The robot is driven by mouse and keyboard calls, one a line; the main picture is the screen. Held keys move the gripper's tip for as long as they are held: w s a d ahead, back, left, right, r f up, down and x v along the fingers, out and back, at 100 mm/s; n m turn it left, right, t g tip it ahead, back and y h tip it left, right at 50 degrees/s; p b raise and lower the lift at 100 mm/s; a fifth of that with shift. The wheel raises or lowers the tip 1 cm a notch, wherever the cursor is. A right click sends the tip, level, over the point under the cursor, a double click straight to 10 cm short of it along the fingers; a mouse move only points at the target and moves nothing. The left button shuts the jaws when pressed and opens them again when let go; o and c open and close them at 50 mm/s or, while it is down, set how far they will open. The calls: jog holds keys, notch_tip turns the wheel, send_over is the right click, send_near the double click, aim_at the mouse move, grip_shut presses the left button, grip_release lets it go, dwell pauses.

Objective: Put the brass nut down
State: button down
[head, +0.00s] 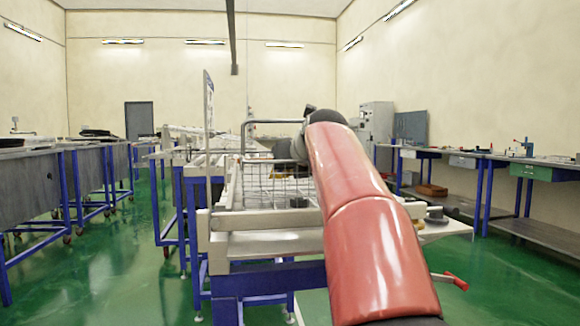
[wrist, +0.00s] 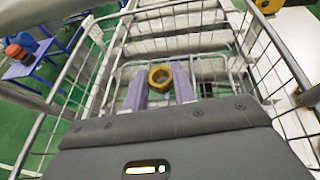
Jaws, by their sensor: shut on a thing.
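The brass nut (wrist: 160,78) is a yellow ring-like piece in the wrist view, held between the two pale fingertips of my gripper (wrist: 161,86). My gripper is shut on it, and the hole of the nut shows. The nut and gripper are inside or above a wire basket (wrist: 274,64); I cannot tell how high above the surface below they are. In the head view, my red arm reaches forward to the wire basket (head: 250,178), and the arm and basket hide the nut and fingers.
The basket's wire walls rise on both sides of my gripper. Pale slats (wrist: 180,42) lie below it. A pale conveyor frame (head: 270,243) on blue legs stands ahead. Workbenches (head: 485,158) line the right, and blue-framed tables (head: 65,178) stand left.

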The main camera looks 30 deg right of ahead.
jog(key=c, duration=1.1)
grip_release()
jog(key=shift+w+f, duration=0.1)
jog(key=shift+f, duration=0.2)
jog(key=shift+c, duration=0.2)
jog(key=shift+r, duration=0.15)
jog(key=shift+r+p, duration=0.3)
jog(key=shift+r, duration=0.05)
jog(key=v, duration=1.2)
jog(key=shift+r, duration=0.25)
jog(key=shift+a, duration=0.1)
